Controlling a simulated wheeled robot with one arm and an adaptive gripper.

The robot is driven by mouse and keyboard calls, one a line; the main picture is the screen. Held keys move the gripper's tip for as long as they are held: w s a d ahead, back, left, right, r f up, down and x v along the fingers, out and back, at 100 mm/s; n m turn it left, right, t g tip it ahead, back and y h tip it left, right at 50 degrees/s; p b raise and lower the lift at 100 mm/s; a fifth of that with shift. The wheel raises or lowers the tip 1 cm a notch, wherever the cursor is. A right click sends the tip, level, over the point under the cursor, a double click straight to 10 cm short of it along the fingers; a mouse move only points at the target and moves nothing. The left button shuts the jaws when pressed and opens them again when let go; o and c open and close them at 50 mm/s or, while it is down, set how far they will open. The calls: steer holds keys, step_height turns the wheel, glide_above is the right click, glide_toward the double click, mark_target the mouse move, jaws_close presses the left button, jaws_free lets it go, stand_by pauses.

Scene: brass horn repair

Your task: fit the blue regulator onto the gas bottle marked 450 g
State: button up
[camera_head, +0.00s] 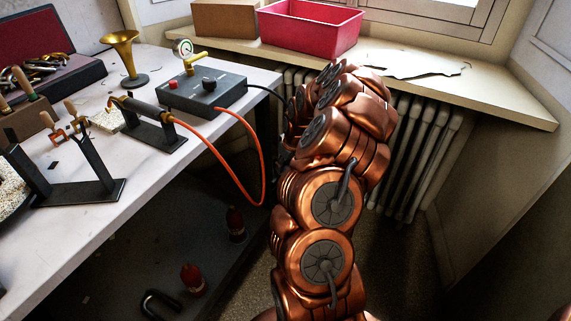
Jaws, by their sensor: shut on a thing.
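Two small red bottles with dark tops, likely the gas bottles, stand on the dark lower shelf under the bench. One bottle (235,225) is farther back and the other bottle (194,280) is nearer. No weight marking can be read on either. I see no blue regulator. My copper-coloured arm rises right of the bench and bends over at the top. My gripper does not show; the arm hides whatever is behind it.
The white bench (225,120) holds a grey control box (203,92), a torch on a stand (150,120), an orange hose (215,150), a brass horn (125,55) and a black bracket (80,185). A pink bin (310,28) and cardboard box (225,20) sit on the windowsill above a radiator (415,150).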

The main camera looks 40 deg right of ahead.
steer(key=o, duration=1.7)
steer(key=shift+c, duration=0.2)
steer(key=shift+r, duration=0.1)
steer(key=shift+r+p, duration=0.65)
steer(key=shift+r, duration=2.8)
